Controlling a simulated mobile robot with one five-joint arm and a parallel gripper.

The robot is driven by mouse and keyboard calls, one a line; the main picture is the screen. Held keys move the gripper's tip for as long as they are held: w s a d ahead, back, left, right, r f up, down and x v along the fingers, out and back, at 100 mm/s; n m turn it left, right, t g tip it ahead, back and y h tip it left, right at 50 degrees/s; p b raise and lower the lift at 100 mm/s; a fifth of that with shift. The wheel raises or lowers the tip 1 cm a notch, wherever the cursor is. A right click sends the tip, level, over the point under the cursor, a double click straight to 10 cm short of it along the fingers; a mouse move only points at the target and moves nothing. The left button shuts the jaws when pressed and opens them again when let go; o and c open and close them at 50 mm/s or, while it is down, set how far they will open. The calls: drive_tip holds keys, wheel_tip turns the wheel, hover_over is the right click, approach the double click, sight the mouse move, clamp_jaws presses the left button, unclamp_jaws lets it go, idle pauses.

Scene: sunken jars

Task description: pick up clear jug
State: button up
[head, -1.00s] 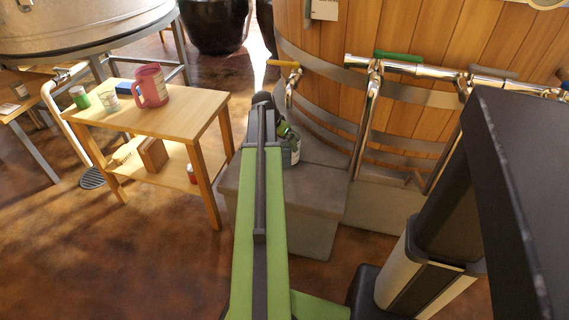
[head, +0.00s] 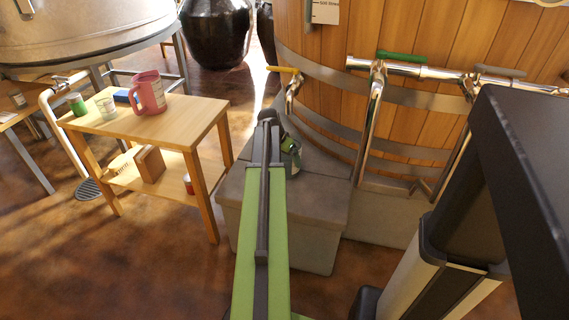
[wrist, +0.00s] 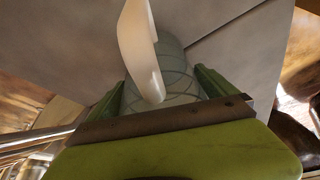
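The clear jug (wrist: 176,72) is a see-through, greenish vessel with a white handle (wrist: 138,45). In the wrist view it stands between the two green fingers of my gripper (wrist: 160,78), one finger on each side. The fingers are spread wide; I see no clear grip on the jug. In the head view the jug (head: 296,158) is on a grey stone block, partly hidden behind my arm and gripper (head: 287,143). Its lower part is hidden in the wrist view.
The grey block (head: 317,215) stands against a large wooden vat (head: 420,110) with metal pipes (head: 372,110) close to the right. A wooden table (head: 180,118) at left holds a pink mug (head: 150,93), a green-labelled jar (head: 77,104) and a glass (head: 106,108). Floor is free in front.

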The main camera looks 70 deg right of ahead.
drive_tip(key=c, duration=1)
drive_tip(key=shift+c, duration=0.2)
drive_tip(key=shift+r, duration=0.15)
drive_tip(key=s+a+r+p, duration=0.2)
drive_tip(key=s+r+p, duration=0.8)
drive_tip(key=s+p, duration=0.1)
drive_tip(key=shift+s+r, duration=0.2)
drive_tip(key=shift+r, duration=0.15)
drive_tip(key=shift+a, duration=0.1)
